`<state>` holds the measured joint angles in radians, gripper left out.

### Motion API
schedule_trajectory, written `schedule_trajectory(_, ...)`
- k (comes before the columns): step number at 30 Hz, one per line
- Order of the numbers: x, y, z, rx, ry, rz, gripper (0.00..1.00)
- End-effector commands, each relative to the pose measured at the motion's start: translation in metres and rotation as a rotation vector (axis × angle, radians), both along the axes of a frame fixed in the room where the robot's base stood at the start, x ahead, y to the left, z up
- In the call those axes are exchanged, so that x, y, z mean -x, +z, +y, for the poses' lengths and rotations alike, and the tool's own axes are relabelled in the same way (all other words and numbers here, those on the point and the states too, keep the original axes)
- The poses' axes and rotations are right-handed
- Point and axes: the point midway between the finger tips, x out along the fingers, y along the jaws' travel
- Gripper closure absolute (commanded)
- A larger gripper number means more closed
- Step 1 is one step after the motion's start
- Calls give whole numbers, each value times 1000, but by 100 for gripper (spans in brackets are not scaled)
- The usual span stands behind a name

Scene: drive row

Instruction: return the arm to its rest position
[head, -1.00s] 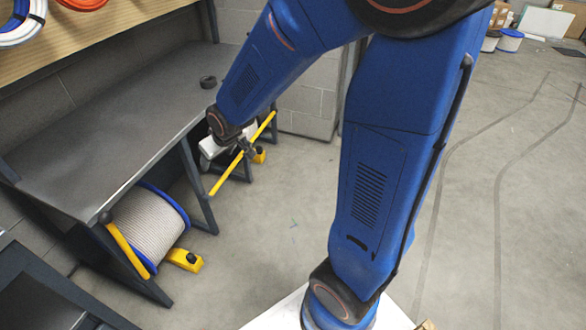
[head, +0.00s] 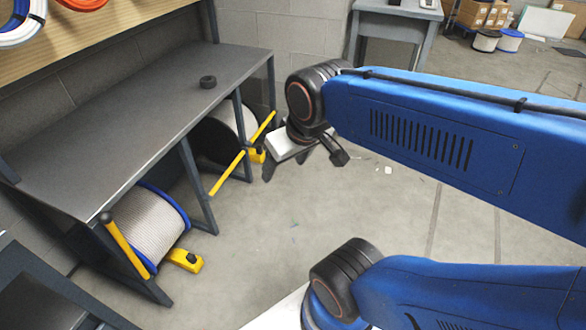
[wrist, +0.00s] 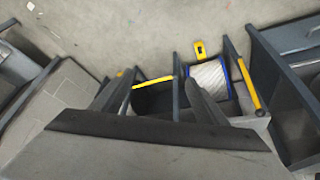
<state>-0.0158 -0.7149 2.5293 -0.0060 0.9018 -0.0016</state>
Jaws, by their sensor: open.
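My arm (head: 430,125) is blue with black joints and crosses the right half of the head view. My gripper (head: 303,163) hangs in front of the bench's right end, over the floor side, with its fingers spread. In the wrist view, the two dark fingers (wrist: 157,82) stand well apart with nothing held between them. Past them I see the bench frame, a spool and the floor.
A dark workbench (head: 110,130) runs along the left, with a small black ring (head: 208,82) on top. Cable spools (head: 148,225) with yellow-handled parts sit beneath. A grey table (head: 395,25) stands behind. The floor (head: 300,235) between bench and arm is clear.

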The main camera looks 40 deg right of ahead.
Motion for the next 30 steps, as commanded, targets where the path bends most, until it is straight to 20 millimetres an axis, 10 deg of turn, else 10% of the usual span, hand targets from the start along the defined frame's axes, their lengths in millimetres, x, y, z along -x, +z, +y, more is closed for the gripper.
schedule_trajectory(7, 26, 3, -2, -5, -16, 11, 33)
schedule_trajectory(30, 26, 3, -2, -5, -15, 12, 33)
